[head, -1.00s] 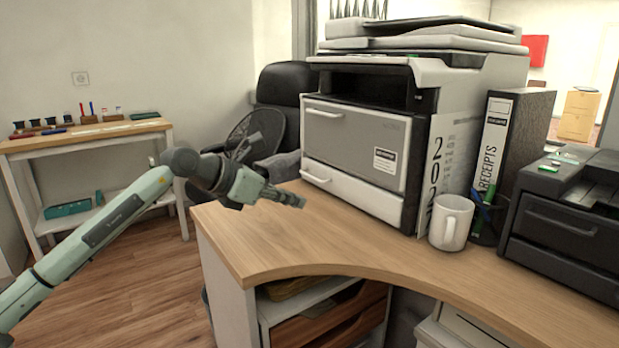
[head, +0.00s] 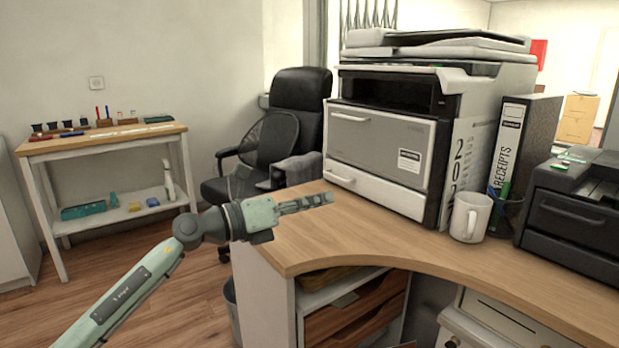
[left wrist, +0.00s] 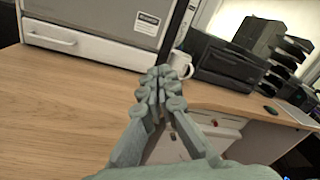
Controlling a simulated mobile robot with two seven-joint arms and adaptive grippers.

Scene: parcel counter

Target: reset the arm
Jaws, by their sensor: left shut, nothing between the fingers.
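My left gripper (head: 328,198) is shut and empty above the left corner of the wooden counter (head: 400,240) in the head view. Its green arm comes in from the lower left. In the left wrist view the two fingers of the gripper (left wrist: 160,75) are together with nothing between them, and the counter top (left wrist: 60,110) lies beyond and below them. My right gripper is not in view.
A large printer (head: 385,145) stands on the counter, with a white mug (head: 468,217), a receipts binder (head: 513,150) and a black printer (head: 575,215) to its right. A black office chair (head: 295,110) and a side table (head: 100,143) stand behind at left. The counter's front is clear.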

